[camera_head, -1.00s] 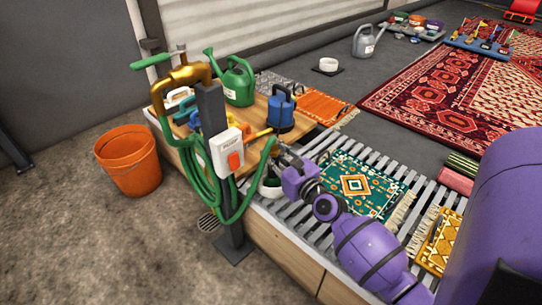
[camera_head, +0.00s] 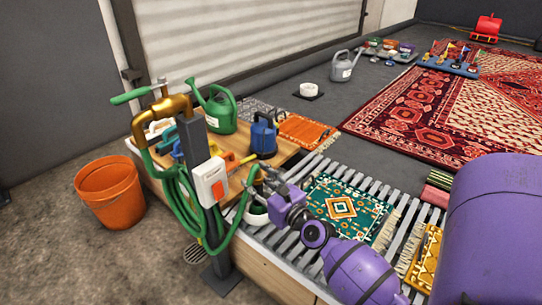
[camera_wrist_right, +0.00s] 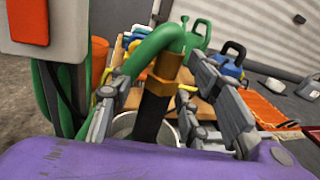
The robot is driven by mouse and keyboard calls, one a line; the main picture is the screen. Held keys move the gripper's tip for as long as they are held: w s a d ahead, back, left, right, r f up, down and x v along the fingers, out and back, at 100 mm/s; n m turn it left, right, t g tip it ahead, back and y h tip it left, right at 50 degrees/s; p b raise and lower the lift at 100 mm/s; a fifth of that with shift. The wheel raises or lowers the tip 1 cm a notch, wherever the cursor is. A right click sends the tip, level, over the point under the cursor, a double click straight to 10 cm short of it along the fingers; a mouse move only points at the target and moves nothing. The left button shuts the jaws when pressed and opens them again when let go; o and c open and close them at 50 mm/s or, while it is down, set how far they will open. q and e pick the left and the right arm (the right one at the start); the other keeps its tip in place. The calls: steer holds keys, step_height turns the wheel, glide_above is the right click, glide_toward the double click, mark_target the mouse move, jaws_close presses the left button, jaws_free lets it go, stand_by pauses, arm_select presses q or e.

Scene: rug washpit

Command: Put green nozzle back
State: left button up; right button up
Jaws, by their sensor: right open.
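The nozzle shows best in the right wrist view: a dark body (camera_wrist_right: 152,112) with a brass collar (camera_wrist_right: 166,68), upright over a white pot (camera_wrist_right: 128,124). A green hose (camera_wrist_right: 148,48) bends over into its top. My right gripper (camera_wrist_right: 150,98) is open, with a finger on either side of the nozzle body; contact cannot be told. In the head view my right gripper (camera_head: 262,178) is above the white pot (camera_head: 257,216) on the slatted rack, and its fingers largely hide the nozzle. The hose hangs in loops on the tap post (camera_head: 190,140). My left gripper is out of view.
A green watering can (camera_head: 221,112) and a blue pump-like object (camera_head: 264,138) stand on the wooden top behind the gripper. A small green rug (camera_head: 345,205) lies on the slats to the right. The post with its white switch box (camera_head: 209,182) stands close left. An orange bucket (camera_head: 110,195) is on the floor.

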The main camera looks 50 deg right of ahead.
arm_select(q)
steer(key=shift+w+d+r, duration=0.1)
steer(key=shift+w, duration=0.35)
arm_select(e)
steer(key=s+a, duration=0.1)
steer(key=s, duration=1)
steer(key=shift+s+a, duration=0.2)
steer(key=shift+s, duration=0.15)
steer(key=s+a+f+n+g+y, duration=0.2)
steer(key=s+a+f+n+g, duration=0.1)
steer(key=s+a+f+n, duration=0.55)
steer(key=s+a+f+n+g+y, duration=0.2)
steer(key=s+a+f+n+g, duration=0.25)
steer(key=s+f+n, duration=0.6)
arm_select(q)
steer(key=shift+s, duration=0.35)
arm_select(e)
steer(key=s+a+f+n+g, duration=0.1)
steer(key=s+a+n+g, duration=0.1)
steer(key=s+n, duration=0.7)
steer(key=s+a+f+n+g+h, duration=0.1)
steer(key=s+a+n+g, duration=0.2)
steer(key=s+n, duration=0.7)
steer(key=s+a, duration=0.2)
steer(key=s, duration=0.3)
steer(key=shift+s+a+f+g, duration=0.15)
steer(key=shift+a+f+g, duration=0.1)
steer(key=shift+f+g, duration=0.15)
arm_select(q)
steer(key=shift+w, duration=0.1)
